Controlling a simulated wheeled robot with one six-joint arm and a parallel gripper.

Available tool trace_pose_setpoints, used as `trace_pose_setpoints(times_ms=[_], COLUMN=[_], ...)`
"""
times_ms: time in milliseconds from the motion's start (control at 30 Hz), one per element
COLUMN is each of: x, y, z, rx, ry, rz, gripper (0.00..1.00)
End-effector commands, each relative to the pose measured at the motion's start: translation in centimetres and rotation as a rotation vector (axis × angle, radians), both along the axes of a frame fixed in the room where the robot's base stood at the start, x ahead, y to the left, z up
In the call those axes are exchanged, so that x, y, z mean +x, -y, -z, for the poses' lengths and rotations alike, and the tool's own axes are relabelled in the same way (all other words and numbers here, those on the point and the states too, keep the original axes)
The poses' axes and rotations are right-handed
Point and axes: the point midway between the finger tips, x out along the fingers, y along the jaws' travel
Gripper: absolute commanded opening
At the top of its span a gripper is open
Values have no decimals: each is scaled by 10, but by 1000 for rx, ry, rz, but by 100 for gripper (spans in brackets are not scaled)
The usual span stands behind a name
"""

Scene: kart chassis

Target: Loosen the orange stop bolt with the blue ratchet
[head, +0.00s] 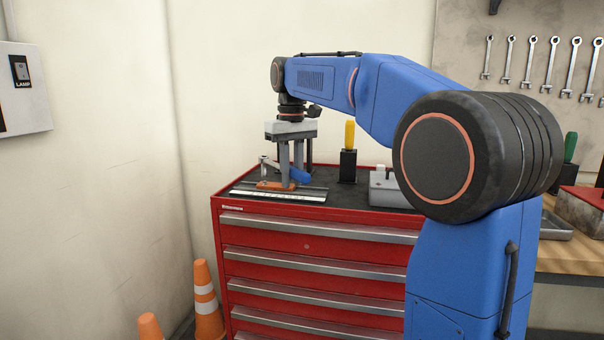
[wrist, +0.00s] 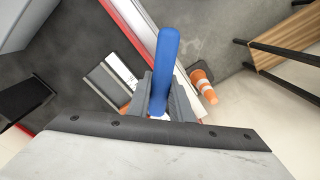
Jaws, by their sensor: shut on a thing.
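My gripper (head: 290,182) points down over the top of the red tool chest and is shut on the blue ratchet (head: 301,175). In the wrist view the ratchet's blue handle (wrist: 167,60) sticks out from between the two grey fingers (wrist: 158,105), away from the palm. An orange piece (head: 270,186) lies low on a flat metal rail (head: 310,191), right at the fingertips. A bit of orange (wrist: 125,108) shows beside the left finger in the wrist view. I cannot make out the bolt head, or whether the ratchet sits on it; the fingers hide that spot.
The red chest (head: 310,244) has a dark top. A yellow-handled tool (head: 349,136) in a black holder and a grey box (head: 385,188) stand to the right of my gripper. Orange cones (head: 207,300) stand on the floor at left. Wrenches (head: 531,62) hang on the wall.

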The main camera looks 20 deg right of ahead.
Motion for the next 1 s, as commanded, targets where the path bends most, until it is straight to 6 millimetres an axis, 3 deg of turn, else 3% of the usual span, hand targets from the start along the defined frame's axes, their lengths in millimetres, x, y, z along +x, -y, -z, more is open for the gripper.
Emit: trace_pose_setpoints(times_ms=[500,700,1000], x=[0,2,2], y=[-61,-73,-75], z=[-1,-1,-1], rx=[0,1,0], ry=[2,2,2], rz=[354,425,445], gripper=[0,0,0])
